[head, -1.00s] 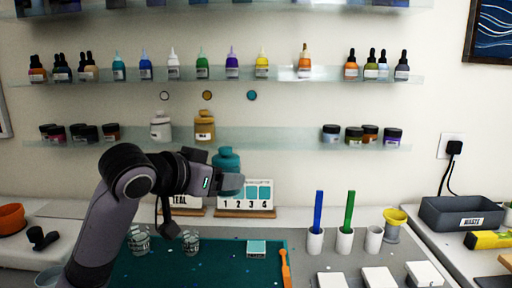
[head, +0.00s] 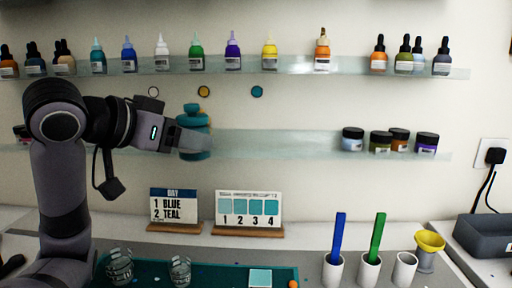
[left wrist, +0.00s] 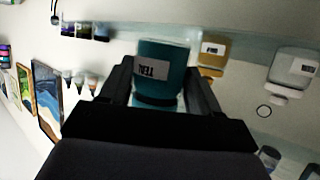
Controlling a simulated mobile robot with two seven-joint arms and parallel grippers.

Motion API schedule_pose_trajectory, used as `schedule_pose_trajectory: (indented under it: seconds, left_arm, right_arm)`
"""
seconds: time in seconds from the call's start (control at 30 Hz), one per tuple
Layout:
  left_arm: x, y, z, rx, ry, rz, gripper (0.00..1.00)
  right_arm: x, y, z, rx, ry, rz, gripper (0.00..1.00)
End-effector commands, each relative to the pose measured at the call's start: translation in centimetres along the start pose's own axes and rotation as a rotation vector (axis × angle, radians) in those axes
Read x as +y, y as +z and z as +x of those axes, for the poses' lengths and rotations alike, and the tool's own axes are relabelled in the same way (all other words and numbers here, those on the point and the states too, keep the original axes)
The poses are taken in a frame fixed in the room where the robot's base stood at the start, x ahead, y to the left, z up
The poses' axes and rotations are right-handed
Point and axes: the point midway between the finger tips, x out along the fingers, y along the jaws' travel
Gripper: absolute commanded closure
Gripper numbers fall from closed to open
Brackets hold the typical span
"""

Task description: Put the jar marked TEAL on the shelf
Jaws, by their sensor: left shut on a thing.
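The teal jar (head: 193,114) is in my left gripper (head: 196,139), at the height of the lower wall shelf (head: 270,143) in the head view. In the left wrist view the jar (left wrist: 162,58) sits between the two fingers, with a white label that is upside down and partly legible. I cannot tell whether the jar touches the shelf. The gold jar (left wrist: 211,58) and the white jar (left wrist: 293,68) show beside it in the left wrist view; my arm hides them in the head view. My right gripper is not in view.
Small dark-lidded jars (head: 398,140) stand at the shelf's right part; the stretch right of the teal jar is bare. Dropper bottles (head: 232,52) line the upper shelf (head: 340,67). Below stand a sign reading BLUE, TEAL (head: 174,206) and a numbered card (head: 248,208).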

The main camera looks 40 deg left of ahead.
Motion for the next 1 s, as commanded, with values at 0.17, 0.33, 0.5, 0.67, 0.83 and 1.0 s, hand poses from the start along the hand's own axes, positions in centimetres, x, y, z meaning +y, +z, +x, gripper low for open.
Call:
schedule_pose_trajectory:
  seconds: [0.17, 0.33, 0.5, 0.67, 0.83, 1.0]
  left_arm:
    - [0.0, -0.8, 1.2, 0.0, 0.002, -0.002, 0.81]
    - [0.0, -2.2, 4.4, -0.001, 0.002, -0.003, 0.81]
    - [-0.1, -3.7, 7.7, 0.001, 0.001, -0.002, 0.81]
    - [-0.1, -5.0, 10.8, 0.002, 0.0, -0.002, 0.81]
    - [0.0, -6.3, 13.8, 0.004, 0.0, -0.002, 0.81]
    - [-0.1, -6.7, 15.4, 0.005, 0.0, -0.002, 0.81]
  right_arm:
    - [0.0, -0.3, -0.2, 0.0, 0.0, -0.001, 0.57]
    - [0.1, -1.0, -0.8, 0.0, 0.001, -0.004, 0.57]
    - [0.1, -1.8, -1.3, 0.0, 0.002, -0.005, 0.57]
    - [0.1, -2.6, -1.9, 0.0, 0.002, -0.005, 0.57]
    - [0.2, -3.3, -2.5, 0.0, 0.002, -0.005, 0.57]
    - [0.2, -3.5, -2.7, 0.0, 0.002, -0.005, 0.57]
